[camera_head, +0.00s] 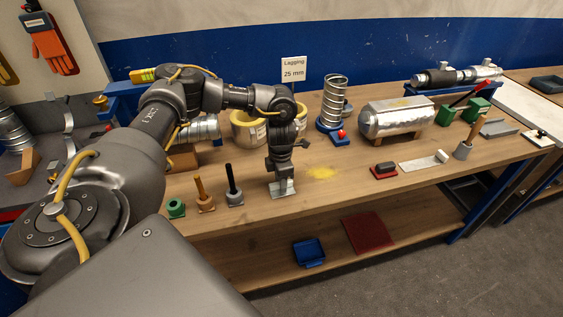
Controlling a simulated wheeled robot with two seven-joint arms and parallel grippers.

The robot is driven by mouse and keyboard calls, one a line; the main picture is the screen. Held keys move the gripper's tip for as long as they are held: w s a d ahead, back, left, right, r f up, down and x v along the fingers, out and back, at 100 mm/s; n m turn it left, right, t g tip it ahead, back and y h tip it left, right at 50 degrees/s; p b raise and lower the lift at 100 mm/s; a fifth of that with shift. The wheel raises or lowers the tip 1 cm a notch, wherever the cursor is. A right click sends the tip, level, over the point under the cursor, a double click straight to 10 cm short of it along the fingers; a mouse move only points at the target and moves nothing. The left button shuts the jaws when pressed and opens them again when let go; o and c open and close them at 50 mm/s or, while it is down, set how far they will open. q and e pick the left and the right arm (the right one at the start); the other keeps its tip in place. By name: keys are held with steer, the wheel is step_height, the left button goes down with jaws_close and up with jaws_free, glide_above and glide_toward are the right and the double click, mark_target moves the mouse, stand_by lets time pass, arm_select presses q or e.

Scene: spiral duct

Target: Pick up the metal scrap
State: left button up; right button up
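A small flat silver-grey metal piece (276,194), which looks like the metal scrap, lies on the wooden workbench near its front edge. My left gripper (283,183) points straight down over it, with its fingertips at or just above the piece. The gripper hides part of the piece. The fingers are too small and blended with the metal to tell whether they are open or closed on it. My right gripper is not in view.
Handled tools, one black (233,182) and one wooden (201,193), stand left of the gripper. Yellow powder (321,173) and a red-based block (384,171) lie to its right. A metal strip (424,162) lies farther right.

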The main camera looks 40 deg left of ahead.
arm_select(q)
steer(key=shift+f, duration=0.25)
jaws_close()
steer(key=shift+r, duration=0.45)
step_height(320, 180, up, 2)
steer(key=shift+r+b, duration=0.2)
steer(key=shift+b, duration=0.3)
steer(key=s+d+r, duration=0.2)
steer(key=s+r, duration=0.3)
steer(key=s, duration=0.1)
steer(key=s+d+r+b, duration=0.1)
steer(key=s+d+r, duration=0.1)
steer(key=s+r, duration=0.2)
steer(key=s, duration=0.3)
steer(key=shift+s+d+r, duration=0.15)
steer(key=shift+d+r, duration=0.25)
